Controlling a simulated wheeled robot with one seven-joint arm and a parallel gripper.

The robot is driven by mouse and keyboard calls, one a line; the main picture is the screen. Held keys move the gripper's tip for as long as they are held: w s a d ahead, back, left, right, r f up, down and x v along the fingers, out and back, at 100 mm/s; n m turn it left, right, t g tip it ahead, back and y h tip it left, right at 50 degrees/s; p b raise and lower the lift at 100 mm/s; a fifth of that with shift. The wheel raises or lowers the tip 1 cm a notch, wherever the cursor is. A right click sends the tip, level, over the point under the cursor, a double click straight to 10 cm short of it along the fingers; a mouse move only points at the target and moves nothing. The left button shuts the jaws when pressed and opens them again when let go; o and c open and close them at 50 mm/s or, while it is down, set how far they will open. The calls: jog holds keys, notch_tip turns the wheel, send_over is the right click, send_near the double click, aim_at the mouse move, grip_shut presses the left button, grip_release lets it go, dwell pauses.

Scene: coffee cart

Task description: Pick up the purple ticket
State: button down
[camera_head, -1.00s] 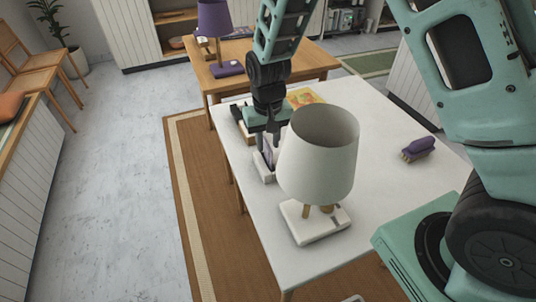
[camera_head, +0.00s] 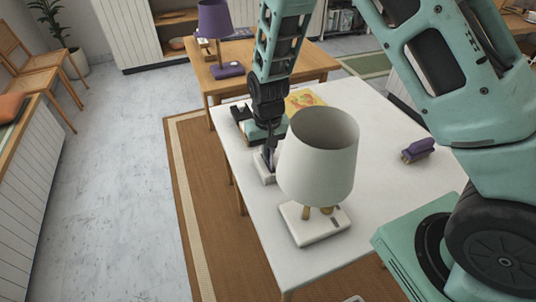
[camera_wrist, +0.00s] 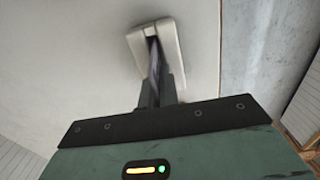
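The purple ticket (camera_wrist: 153,56) shows only as a thin, dark purplish strip in the wrist view. It stands edge-on in the slot of a small white holder (camera_wrist: 168,36). The holder is also in the head view (camera_head: 263,178), on the white table left of the lamp. My gripper (camera_wrist: 161,90) points down at the holder. Its fingers are close together, one on each side of the strip's near end. I cannot tell whether they press on the ticket. In the head view the fingers (camera_head: 269,163) hide most of the ticket.
A white lamp (camera_head: 320,160) on a pale base stands right beside my gripper. A purple object (camera_head: 418,150) lies farther right on the white table (camera_head: 385,190). A yellow-orange picture card (camera_head: 305,99) lies behind. A purple lamp (camera_head: 214,20) stands on the wooden table behind.

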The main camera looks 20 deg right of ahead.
notch_tip(320, 180, up, 10)
jog(key=shift+f, duration=0.1)
notch_tip(320, 180, up, 5)
jog(key=p, duration=0.4)
dwell(0.5)
